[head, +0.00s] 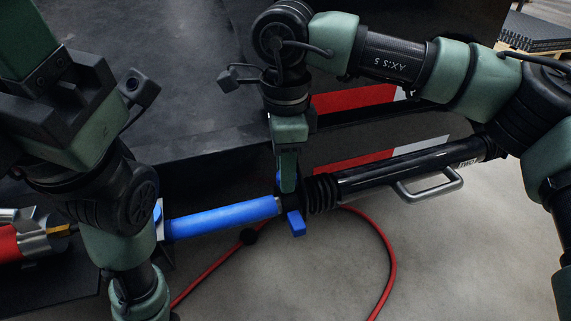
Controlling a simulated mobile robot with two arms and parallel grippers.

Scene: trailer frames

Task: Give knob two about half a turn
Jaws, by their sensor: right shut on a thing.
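A blue knob (296,223) sits on the black coupling between a blue shaft (222,218) and a black ribbed bellows (321,193). No number shows on it, so I cannot tell if it is knob two. My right gripper (289,186) comes down from above and is shut on the blue knob. Its fingers hide the upper part of the knob. My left gripper (60,85) is at the upper left, away from the knob. Its fingertips are not clearly visible.
A black cylinder (400,165) with a metal handle (430,188) extends right from the bellows. A red hose (388,250) loops on the grey floor below. A dark trailer body with red and white strips (355,99) stands behind. A red and metal part (25,240) is at far left.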

